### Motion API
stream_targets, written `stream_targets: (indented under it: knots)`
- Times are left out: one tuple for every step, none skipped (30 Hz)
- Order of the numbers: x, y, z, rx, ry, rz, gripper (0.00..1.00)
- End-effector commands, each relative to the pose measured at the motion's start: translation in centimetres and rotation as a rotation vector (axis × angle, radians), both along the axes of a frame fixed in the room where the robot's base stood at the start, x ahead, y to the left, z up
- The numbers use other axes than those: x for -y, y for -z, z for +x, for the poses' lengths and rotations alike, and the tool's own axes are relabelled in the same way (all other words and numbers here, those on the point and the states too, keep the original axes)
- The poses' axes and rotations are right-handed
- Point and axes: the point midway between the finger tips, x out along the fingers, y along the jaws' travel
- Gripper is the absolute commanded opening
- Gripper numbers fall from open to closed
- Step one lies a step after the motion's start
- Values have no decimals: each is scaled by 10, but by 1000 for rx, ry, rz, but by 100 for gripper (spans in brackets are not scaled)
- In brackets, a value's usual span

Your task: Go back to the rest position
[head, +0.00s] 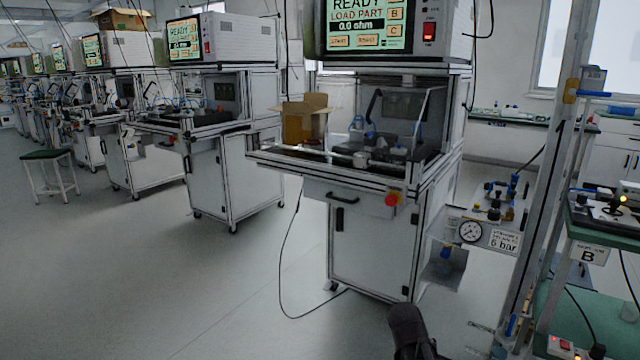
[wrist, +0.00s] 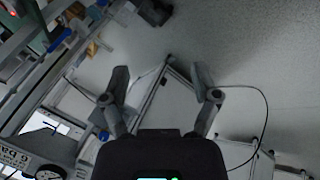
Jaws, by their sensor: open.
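My gripper (wrist: 166,92) shows in the wrist view with its two fingers spread wide apart and nothing between them. Behind the fingers are grey floor and the pale frame of a cabinet. In the head view a dark part of my arm (head: 410,330) shows at the bottom edge, right of centre, in front of the test station (head: 370,235). The fingertips cannot be made out in the head view.
The nearest station has a screen (head: 366,25), a red stop button (head: 392,199) and a cardboard box (head: 303,118). A pressure gauge (head: 470,231) and a metal rack post (head: 560,170) stand close on the right. A stool (head: 48,156) stands far left. The floor (head: 190,290) at left is clear.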

Motion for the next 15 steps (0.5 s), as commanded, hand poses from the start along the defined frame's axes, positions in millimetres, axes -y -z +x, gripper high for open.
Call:
stream_targets:
  knots:
    - [-12,-3,-15,-32,14,58,79]
    - [-18,-2,-21,-50,22,90,79]
    - [-26,-1,-29,-73,31,127,79]
    - [-32,-1,-34,-87,37,154,79]
    - [-37,0,-39,-104,42,179,79]
    - [-44,0,-45,-122,47,209,79]
    - [-48,0,-50,-136,51,230,79]
    - [-52,0,-54,-148,54,249,79]
    - [-58,-1,-59,-166,58,275,79]
    - [-62,-1,-63,-176,61,292,79]
    - [-66,-2,-67,-189,62,309,79]
    - [-71,-3,-71,-204,65,332,79]
    - [-74,-3,-75,-215,66,348,79]
    - [-78,-4,-79,-227,68,364,79]
    - [-83,-5,-83,-241,69,384,79]
